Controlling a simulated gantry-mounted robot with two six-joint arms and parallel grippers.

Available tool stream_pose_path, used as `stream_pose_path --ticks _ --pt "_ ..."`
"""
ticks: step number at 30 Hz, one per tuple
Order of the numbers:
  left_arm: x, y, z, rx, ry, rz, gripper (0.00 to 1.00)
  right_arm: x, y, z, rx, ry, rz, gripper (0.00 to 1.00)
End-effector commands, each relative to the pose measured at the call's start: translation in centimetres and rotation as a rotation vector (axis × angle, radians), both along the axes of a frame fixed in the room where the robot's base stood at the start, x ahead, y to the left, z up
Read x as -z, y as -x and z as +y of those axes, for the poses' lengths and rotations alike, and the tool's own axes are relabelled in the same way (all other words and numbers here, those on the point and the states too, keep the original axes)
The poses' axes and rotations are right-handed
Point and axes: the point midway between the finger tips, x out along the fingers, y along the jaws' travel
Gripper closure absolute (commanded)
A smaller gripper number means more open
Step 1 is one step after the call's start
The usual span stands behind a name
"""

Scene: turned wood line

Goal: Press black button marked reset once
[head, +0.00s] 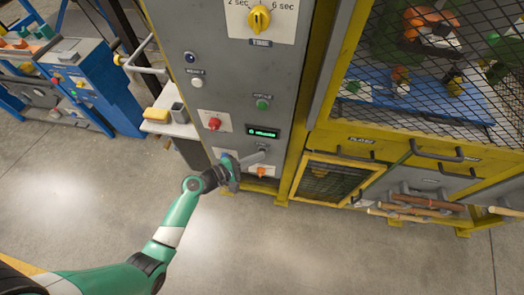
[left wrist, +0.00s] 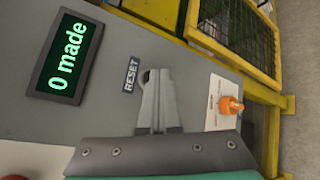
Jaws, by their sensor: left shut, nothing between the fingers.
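My left gripper (head: 254,159) is shut and empty, with its fingertips at the lower part of the grey control panel (head: 205,60). In the left wrist view its closed fingers (left wrist: 160,76) end right beside the RESET label (left wrist: 131,75). A small dark rounded edge, possibly the black reset button (left wrist: 145,77), shows at the fingertips; the fingers hide most of it. I cannot tell whether they touch it. A green-lit display (left wrist: 69,56) reading "0 made" is near the label; it also shows in the head view (head: 263,132). My right gripper is not in view.
An orange control (left wrist: 231,105) on a white plate sits close to the fingers. A red button (head: 214,123), a green button (head: 263,105), a white button (head: 197,83) and a yellow dial (head: 259,18) are higher up. A yellow-framed mesh cage (head: 430,90) stands to the right.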

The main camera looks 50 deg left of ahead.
Motion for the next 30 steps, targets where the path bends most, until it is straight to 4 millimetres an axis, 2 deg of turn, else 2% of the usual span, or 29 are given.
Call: stream_pose_path --ticks 15,25,30 --pt "-0.1 1.2 -0.9 0.000 0.000 0.000 1.00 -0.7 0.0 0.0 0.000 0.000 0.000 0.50" --pt "-0.1 1.4 -1.0 -0.001 0.000 -0.001 1.00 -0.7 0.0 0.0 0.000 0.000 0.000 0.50" --pt "-0.1 2.5 -1.8 0.001 0.000 0.001 1.00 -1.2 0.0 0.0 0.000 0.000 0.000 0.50"
